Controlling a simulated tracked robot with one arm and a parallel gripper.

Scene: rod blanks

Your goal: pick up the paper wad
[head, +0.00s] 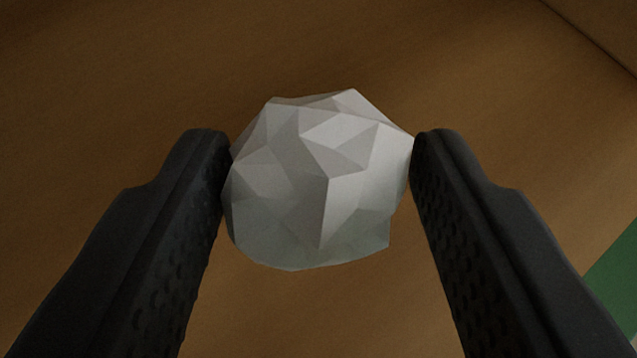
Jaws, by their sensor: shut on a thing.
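The paper wad (315,185) is a white, faceted, crumpled ball in the middle of the head view. My gripper (322,150) is shut on it, with one dark, textured finger against its left side and the other against its right side. The wad sits between the fingertips. Its underside is hidden, and I cannot tell whether it touches the surface behind it.
A brown surface (110,80) fills most of the view behind the wad and looks bare around it. A dark edge line (590,38) crosses the top right corner. A green patch (618,275) shows at the lower right edge.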

